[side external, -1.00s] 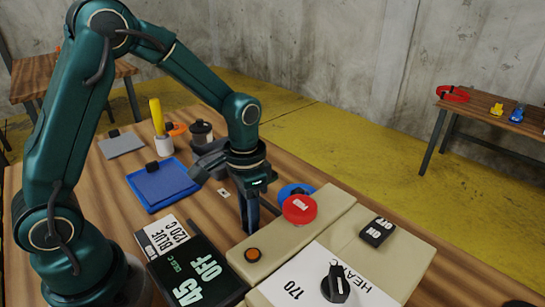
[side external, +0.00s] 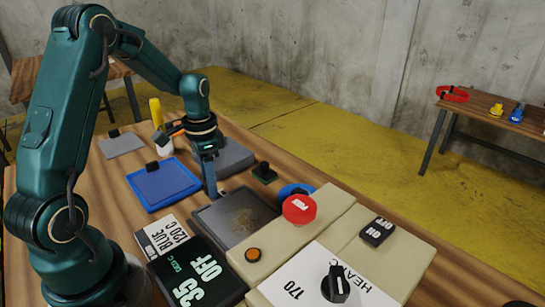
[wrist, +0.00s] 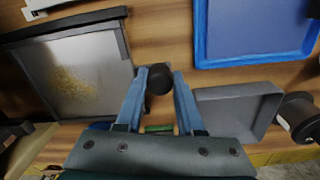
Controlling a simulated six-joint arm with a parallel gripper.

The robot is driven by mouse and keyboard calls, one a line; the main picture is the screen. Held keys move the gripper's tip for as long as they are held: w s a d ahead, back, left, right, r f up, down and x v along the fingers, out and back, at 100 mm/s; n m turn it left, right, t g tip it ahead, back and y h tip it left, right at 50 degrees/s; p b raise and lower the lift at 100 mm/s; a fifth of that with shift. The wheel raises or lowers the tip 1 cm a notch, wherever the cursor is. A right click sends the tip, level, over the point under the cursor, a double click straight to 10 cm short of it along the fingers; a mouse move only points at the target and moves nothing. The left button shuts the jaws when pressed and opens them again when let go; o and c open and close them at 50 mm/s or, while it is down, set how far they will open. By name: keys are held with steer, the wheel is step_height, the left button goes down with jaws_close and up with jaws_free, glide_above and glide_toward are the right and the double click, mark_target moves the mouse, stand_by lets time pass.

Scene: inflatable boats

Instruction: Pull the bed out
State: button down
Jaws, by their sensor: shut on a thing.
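The bed (side external: 218,228) is a dark grey flat plate with a patch of tan grains on it. It extends out from the beige press (side external: 330,215) over the wooden table. In the wrist view the bed (wrist: 100,60) lies at the left with the same grains. My gripper (side external: 212,190) points down at the bed's outer edge. In the wrist view my gripper (wrist: 158,76) is shut on the bed's round black knob (wrist: 159,82), with a blue finger on each side.
A blue tray (side external: 165,185) lies to the left of the bed. A grey tray (side external: 236,157) stands just behind my gripper. A dark readout box (side external: 195,275) reads 35 OFF at the front. A red round part (side external: 299,207) sits on the press.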

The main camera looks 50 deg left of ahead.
steer(key=shift+a, duration=0.35)
steer(key=c, duration=0.8)
jaws_free()
steer(key=shift+w, duration=0.1)
steer(key=shift+d, duration=0.1)
steer(key=shift+r, duration=2.6)
steer(key=shift+d, duration=0.1)
